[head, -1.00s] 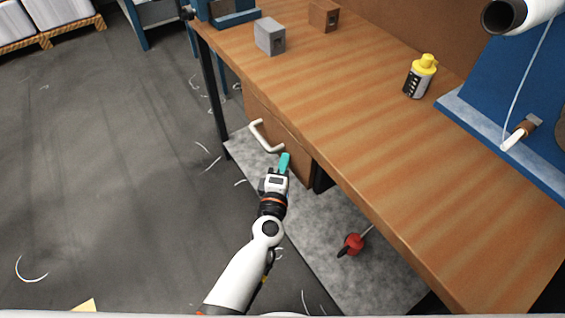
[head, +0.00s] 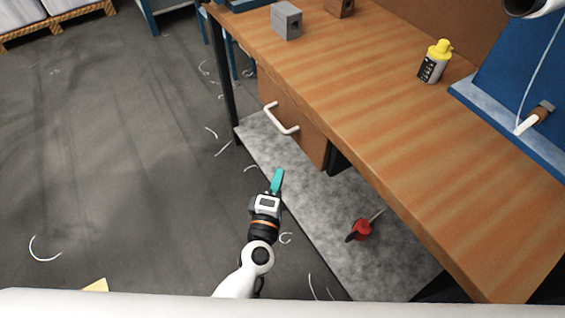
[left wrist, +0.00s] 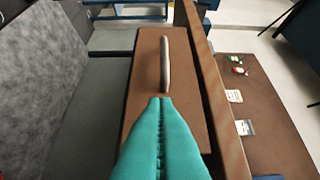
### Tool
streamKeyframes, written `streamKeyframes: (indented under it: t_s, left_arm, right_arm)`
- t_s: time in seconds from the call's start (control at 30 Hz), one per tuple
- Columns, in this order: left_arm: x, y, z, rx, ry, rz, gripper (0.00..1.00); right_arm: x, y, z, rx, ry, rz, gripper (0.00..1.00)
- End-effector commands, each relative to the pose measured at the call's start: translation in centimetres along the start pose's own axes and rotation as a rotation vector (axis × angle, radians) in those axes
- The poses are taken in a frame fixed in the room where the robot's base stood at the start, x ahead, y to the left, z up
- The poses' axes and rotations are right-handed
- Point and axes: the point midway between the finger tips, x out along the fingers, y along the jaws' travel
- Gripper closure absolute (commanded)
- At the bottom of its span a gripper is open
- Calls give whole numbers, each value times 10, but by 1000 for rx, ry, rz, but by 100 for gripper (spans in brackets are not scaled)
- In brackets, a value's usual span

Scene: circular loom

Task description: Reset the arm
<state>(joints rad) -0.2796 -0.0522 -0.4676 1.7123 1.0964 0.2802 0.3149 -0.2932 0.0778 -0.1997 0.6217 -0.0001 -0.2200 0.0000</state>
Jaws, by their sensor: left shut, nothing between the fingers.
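My left gripper (head: 278,180) has teal fingers and hangs over the edge of the grey lower shelf, below and apart from the drawer's handle in the head view. Its fingers are together with nothing between them, and they also show in the left wrist view (left wrist: 160,140). The brown drawer (head: 297,112) under the table top looks shut and carries a white handle (head: 281,119). In the left wrist view the handle (left wrist: 165,65) lies beyond the fingertips. My right gripper is in neither view.
The wooden table (head: 400,140) bears a yellow-capped bottle (head: 434,62), a grey block (head: 287,20) and a blue machine (head: 525,95) at right. A red object (head: 361,229) lies on the grey shelf (head: 330,215). The floor at left is open, with scattered white strands.

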Motion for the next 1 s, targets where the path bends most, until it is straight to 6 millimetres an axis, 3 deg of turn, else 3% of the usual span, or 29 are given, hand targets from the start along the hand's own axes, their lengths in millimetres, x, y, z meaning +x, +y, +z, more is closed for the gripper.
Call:
streamKeyframes:
  t_s: [0.13,0.37,0.47,0.57,0.73,0.87,1.0]
  left_arm:
    - [-14,0,0,-1,-1,0,100]
    - [-17,0,0,0,-1,0,100]
    - [-18,12,0,41,12,24,100]
    - [-25,50,-1,168,56,99,100]
    - [-64,161,10,517,219,329,100]
    - [-118,243,29,759,384,520,100]
    - [-193,316,58,971,585,721,100]
  right_arm:
    - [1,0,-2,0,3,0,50]
    - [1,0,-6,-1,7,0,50]
    - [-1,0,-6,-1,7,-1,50]
    - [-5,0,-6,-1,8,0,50]
    - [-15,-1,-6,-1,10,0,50]
    - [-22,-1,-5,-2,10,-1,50]
    - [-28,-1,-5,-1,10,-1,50]
